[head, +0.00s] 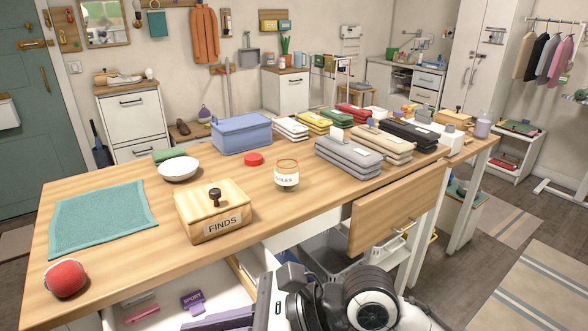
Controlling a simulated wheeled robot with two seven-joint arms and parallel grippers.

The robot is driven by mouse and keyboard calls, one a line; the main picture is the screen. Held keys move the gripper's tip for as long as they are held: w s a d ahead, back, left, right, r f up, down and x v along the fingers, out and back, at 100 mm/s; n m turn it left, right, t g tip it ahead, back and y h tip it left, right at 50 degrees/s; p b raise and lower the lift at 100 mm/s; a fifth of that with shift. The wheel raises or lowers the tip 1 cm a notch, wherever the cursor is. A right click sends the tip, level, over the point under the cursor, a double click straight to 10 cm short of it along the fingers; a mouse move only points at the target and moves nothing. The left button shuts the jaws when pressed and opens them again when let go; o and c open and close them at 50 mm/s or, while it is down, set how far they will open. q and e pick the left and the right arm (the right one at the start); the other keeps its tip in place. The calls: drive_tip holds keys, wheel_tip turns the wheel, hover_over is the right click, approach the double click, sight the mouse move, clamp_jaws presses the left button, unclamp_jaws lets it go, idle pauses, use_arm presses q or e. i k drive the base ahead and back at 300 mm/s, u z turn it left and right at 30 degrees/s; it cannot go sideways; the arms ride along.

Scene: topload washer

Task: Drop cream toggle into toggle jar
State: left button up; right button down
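A clear glass jar (287,177) stands upright on the wooden table. Its white label is only partly readable and seems to end in "GLES". A red round lid-like disc (254,160) lies just behind it to the left. A wooden box labelled FINDS (212,212), with a dark knob on its lid, sits left of the jar. I cannot make out a cream toggle. Part of my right arm fills the bottom middle, with what appears to be my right gripper (290,285) below the table's front edge; its fingers are unclear. My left gripper is not in view.
A teal towel (102,218), red ball (66,278), white bowl (179,169) and blue bin (241,133) occupy the table's left and back. Folded grey clothes (348,155) stand right of the jar. A wooden drawer front or panel (396,212) juts out at the front right.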

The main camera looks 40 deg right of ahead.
sight(284, 186)
drive_tip(key=k, duration=0.4)
drive_tip(key=z, duration=2.3)
drive_tip(key=i, duration=2.5)
drive_tip(key=u, duration=2.1)
